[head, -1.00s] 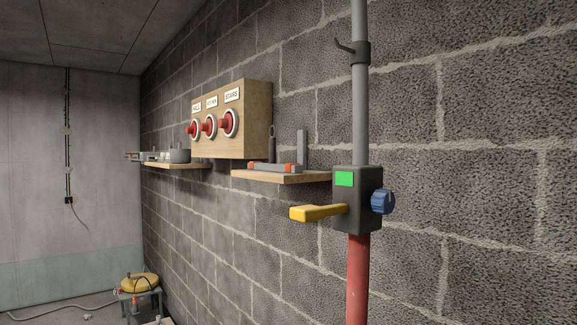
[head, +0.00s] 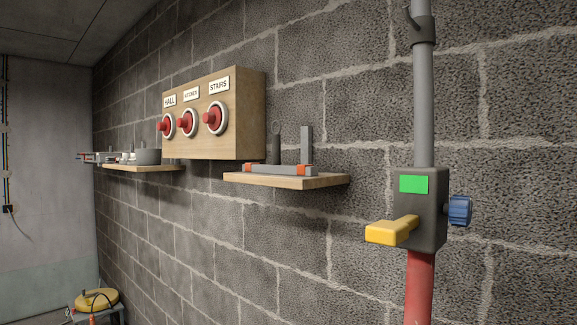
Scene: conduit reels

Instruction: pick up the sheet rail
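A grey bar with orange bands near its ends (head: 278,170), which looks like the sheet rail, lies flat along the front of the nearer wooden shelf (head: 300,184). Behind it on the same shelf, a flat grey upright piece (head: 306,146) stands near the right end. A darker slim piece with a ring at its top (head: 275,145) stands to its left. The foot of each upright is partly hidden behind the bar. Neither of my grippers is in view.
A wooden box with red buttons (head: 250,115) is on the wall above the shelf. A grey pipe (head: 423,110) enters a dark box with a yellow lever (head: 392,230) and a blue knob (head: 460,210) on the right. Another shelf (head: 150,168) holds grey items. A yellow reel (head: 97,299) is low left.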

